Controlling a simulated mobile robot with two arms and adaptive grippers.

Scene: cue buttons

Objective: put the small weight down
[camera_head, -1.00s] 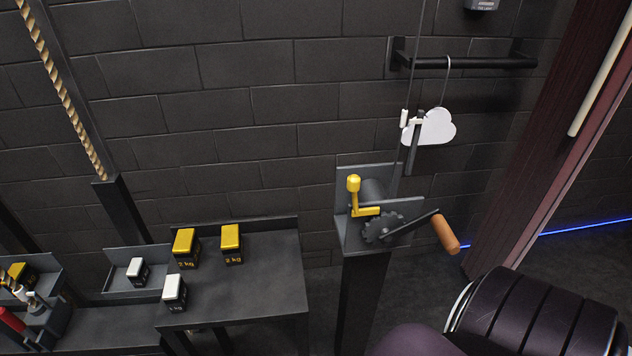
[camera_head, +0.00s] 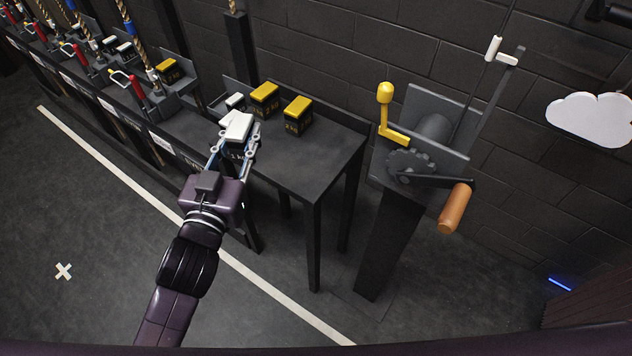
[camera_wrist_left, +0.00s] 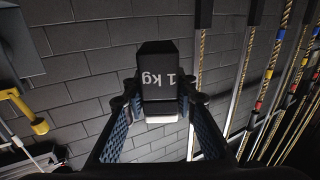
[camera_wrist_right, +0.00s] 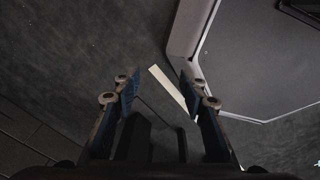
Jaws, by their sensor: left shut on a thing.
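The small weight (camera_head: 239,127), a dark block with a white top, is between the fingers of my left gripper (camera_head: 236,148) at the left end of the dark table (camera_head: 310,165). In the left wrist view, the small weight (camera_wrist_left: 158,80) shows its "1 kg" label upside down, and the left gripper (camera_wrist_left: 158,98) is shut on its sides. I cannot tell whether its base touches the table. My right gripper (camera_wrist_right: 158,85) shows only in the right wrist view, open and empty above the floor.
Two yellow-topped weights (camera_head: 265,97) (camera_head: 298,115) stand toward the table's back. Another white-topped weight (camera_head: 235,101) is just behind the held one. A winch with an orange handle (camera_head: 455,207) stands right of the table. The table's front and right are clear.

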